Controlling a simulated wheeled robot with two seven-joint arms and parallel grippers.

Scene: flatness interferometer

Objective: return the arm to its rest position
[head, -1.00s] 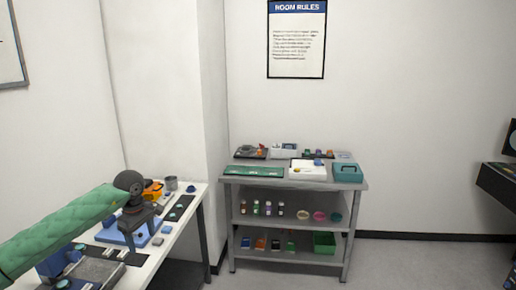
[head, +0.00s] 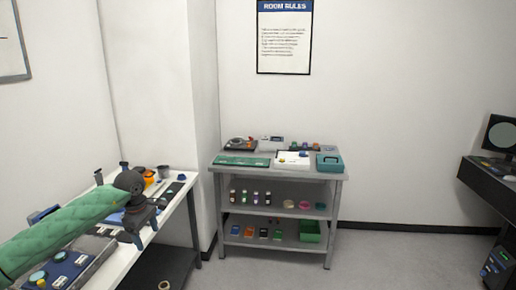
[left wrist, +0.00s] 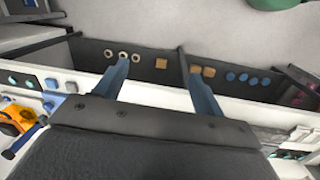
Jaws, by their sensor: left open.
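My left arm, in a green quilted sleeve, comes in from the left in the head view. Its left gripper (head: 144,232) hangs over the front edge of the white table (head: 147,240). In the left wrist view my two blue-grey fingers (left wrist: 152,60) are spread apart with nothing between them. Beyond them is a dark lower shelf (left wrist: 85,48) with metal rings (left wrist: 123,54), brown blocks (left wrist: 162,63) and blue discs (left wrist: 242,77). My right gripper is in neither view.
A grey shelf cart (head: 280,219) stands against the back wall with trays, bottles and a green bin (head: 310,231). A dark desk with a round-screened monitor (head: 501,134) is at the right. The floor between them is clear.

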